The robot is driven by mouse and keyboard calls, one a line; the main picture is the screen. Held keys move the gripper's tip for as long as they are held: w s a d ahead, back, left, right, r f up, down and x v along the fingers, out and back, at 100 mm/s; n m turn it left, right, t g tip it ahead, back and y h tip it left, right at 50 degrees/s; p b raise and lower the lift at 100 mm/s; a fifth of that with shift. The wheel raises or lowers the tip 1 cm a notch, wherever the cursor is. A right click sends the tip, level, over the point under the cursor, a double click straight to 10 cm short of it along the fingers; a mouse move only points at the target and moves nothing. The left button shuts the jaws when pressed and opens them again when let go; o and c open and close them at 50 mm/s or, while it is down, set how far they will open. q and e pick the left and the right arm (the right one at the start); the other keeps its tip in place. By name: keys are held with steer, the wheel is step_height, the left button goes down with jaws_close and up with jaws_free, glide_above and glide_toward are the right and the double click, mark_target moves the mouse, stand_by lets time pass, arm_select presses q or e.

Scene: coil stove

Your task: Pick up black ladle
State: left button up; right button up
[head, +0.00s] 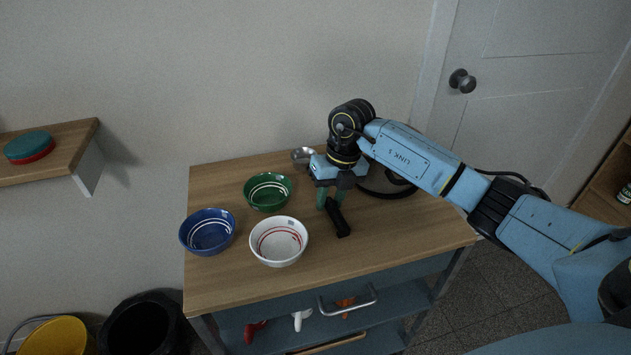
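The black ladle's dark handle (338,219) lies on the wooden top of the cart, to the right of the white bowl. A shiny metal rounded piece (302,155) shows behind my gripper; the stretch between it and the handle is hidden, so I cannot tell if they are joined. My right gripper (330,198) points down over the far end of the handle, its green fingertips apart. I cannot tell whether they touch the handle. My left gripper is not in view.
Green (268,192), blue (208,232) and white (279,241) bowls stand left of the handle. A dark round pan or lid (388,186) sits partly hidden behind my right arm. The cart top (390,240) is clear at front right. A wall shelf (75,150) is at left.

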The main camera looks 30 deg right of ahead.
steer(key=c, duration=0.4)
jaws_close()
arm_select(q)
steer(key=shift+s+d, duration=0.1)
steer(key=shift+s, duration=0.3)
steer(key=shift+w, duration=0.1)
arm_select(e)
steer(key=shift+r, duration=0.1)
